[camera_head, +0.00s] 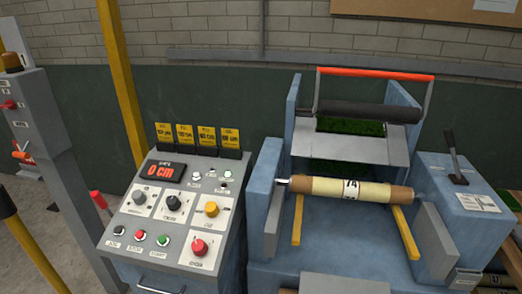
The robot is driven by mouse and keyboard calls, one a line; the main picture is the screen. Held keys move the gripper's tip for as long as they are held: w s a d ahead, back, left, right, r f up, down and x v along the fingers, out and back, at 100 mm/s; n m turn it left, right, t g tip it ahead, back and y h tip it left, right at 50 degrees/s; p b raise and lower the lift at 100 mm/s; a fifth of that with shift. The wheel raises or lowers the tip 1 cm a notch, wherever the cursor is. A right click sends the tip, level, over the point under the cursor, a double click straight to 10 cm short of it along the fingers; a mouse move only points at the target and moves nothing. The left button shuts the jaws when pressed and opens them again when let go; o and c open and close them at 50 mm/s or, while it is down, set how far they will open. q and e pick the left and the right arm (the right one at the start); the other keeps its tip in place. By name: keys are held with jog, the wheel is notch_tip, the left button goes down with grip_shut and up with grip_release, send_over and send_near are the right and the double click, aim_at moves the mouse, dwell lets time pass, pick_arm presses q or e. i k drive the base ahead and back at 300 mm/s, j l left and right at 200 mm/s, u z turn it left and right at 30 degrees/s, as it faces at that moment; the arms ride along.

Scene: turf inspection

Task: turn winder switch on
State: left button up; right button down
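The control panel (158,222) stands left of the middle with a sloped face. A red rotary knob (199,247) sits on a white plate at its lower right; the small label under it may read "winder", but it is blurred. Above it are a yellow knob (211,209), a black knob (173,202) and a grey knob (138,197). The red display (165,171) reads "0 cm". A cream roll with brown ends (350,190) lies across the blue winding machine (325,240). Neither gripper is in view.
Small black, red and green buttons (141,236) line the panel's lower left. Yellow cards (204,136) stand along its top. A black lever (454,156) rises from the blue box at right. A grey post (45,140) and yellow poles (122,85) stand at left.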

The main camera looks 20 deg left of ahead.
aim_at(200, 248)
jog(key=u, duration=1.1)
